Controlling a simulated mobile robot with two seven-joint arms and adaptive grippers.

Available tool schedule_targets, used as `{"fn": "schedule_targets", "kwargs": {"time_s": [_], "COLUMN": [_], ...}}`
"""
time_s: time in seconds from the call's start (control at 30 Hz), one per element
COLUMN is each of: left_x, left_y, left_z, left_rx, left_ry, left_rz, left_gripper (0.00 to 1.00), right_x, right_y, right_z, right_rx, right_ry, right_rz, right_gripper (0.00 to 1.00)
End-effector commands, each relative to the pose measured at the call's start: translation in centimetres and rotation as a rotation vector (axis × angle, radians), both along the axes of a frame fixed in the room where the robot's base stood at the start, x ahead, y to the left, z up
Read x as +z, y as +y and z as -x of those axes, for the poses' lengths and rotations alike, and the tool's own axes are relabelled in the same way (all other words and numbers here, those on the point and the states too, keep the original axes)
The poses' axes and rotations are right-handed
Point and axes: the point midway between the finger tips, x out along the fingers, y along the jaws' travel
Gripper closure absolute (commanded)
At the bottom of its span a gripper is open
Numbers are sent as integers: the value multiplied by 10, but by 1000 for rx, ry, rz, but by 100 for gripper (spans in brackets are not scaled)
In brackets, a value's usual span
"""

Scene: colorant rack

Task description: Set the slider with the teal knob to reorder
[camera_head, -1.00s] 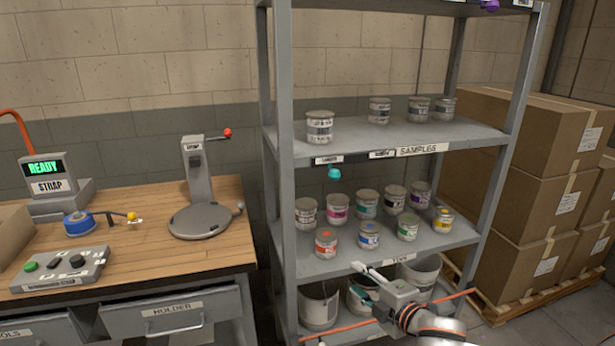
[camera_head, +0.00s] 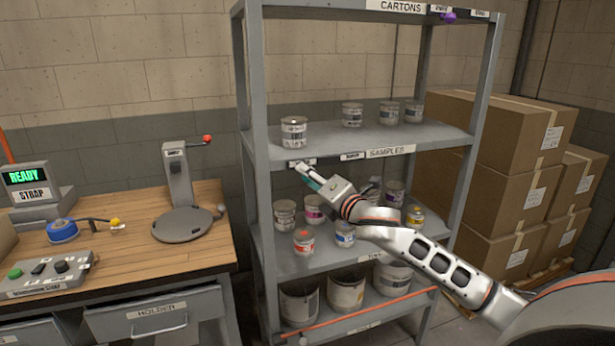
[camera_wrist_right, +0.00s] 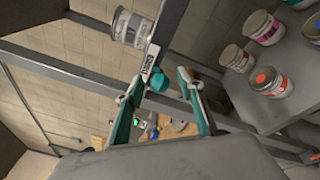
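The teal knob (camera_wrist_right: 156,80) shows in the right wrist view at the shelf edge, beside a small white label (camera_wrist_right: 149,62). In the head view it is hidden by my right gripper (camera_head: 304,172), which is at the left front of the samples shelf (camera_head: 365,143). In the wrist view my right gripper (camera_wrist_right: 161,84) is open, with one teal-padded finger on each side of the knob. The knob lies between the fingertips, and I cannot tell whether either finger touches it. The word reorder is not readable in these views. My left gripper is not in view.
Cans stand above on the samples shelf, including a grey one (camera_head: 294,133). Colored cans stand below, including one with a red-orange lid (camera_head: 304,241). A rack post (camera_head: 250,110) is close at left. A purple knob (camera_head: 448,17) is on the top shelf edge.

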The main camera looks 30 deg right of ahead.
Motion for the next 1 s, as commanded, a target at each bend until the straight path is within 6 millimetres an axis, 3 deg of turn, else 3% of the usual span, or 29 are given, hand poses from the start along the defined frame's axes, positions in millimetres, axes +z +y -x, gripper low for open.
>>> {"fn": "schedule_targets", "kwargs": {"time_s": [0.13, 0.47, 0.6, 0.63, 0.87, 1.0], "left_x": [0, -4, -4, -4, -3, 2], "left_y": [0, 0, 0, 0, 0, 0], "left_z": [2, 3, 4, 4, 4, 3], "left_rx": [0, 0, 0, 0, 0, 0], "left_ry": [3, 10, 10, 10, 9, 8], "left_rz": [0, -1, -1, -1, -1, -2], "left_gripper": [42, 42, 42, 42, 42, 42], "right_x": [1, 0, 0, 0, 0, 0], "right_y": [-1, 0, 0, 0, -4, -22], "right_z": [-11, -14, -14, -14, -13, -9], "right_rx": [-1, 1, 1, 1, -1, -2], "right_ry": [-1, 1, 1, 1, 1, 4], "right_rz": [0, 0, 0, 0, 2, 6], "right_gripper": [62, 62, 96, 100, 100, 100]}}
